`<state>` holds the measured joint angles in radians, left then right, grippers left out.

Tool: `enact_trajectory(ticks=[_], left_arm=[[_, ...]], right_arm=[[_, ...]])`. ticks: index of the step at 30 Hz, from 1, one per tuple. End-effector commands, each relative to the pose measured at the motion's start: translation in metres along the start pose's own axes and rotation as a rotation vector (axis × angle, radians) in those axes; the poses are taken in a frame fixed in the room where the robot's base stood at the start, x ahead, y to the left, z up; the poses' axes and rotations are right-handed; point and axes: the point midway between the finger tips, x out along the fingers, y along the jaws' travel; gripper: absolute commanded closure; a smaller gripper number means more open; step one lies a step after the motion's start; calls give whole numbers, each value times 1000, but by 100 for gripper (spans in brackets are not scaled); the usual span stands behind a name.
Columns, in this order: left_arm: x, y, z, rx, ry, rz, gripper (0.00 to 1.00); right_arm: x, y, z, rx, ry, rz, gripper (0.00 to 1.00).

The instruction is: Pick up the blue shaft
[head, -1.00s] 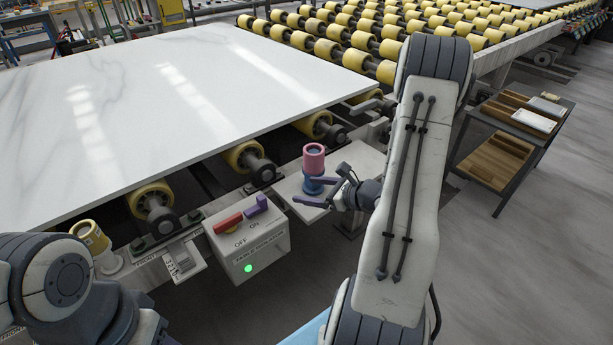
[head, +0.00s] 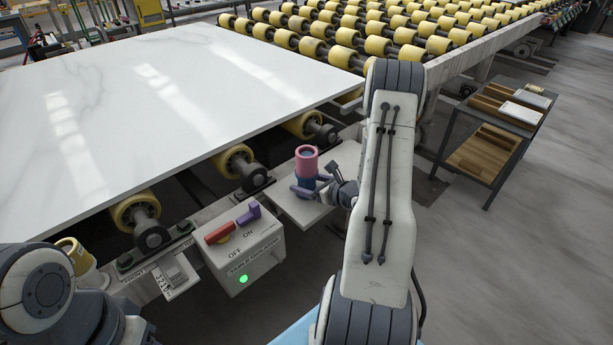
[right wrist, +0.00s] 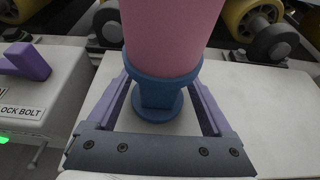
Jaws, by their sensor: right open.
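The blue shaft (right wrist: 158,95) stands upright on a pale plate, with a round foot and a wider blue collar. A pink sleeve (right wrist: 172,30) sits over its upper part. In the head view, the pink sleeve (head: 306,160) shows blue inside its open top, and a bit of the blue shaft (head: 305,183) shows below. My right gripper (head: 309,187) is open. In the right wrist view, its two purple fingers lie on either side of the shaft, below or beside the collar, with gaps visible near the foot. My left gripper is out of view.
The pale plate (head: 300,213) adjoins a white control box (head: 243,255) with red and purple switches and a lit green lamp. A large marble slab (head: 170,110) lies on yellow rollers behind. A cart (head: 490,130) stands at the right.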

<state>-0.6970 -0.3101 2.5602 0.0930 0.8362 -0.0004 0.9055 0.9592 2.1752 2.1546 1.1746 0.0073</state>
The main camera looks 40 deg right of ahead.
Motion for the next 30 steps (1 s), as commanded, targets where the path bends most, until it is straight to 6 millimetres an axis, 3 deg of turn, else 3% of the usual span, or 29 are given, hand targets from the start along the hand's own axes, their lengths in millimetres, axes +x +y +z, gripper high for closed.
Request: enact_trajectory(ticks=[6,14,17,21,30], left_arm=[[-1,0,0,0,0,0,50],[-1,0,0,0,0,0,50],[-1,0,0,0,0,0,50],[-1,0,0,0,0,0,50],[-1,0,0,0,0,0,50]], right_arm=[[30,1,0,-2,1,2,15],[33,1,0,0,1,0,15],[33,1,0,-1,1,0,46],[33,1,0,-1,1,0,99],[33,0,2,-2,-2,0,100]])
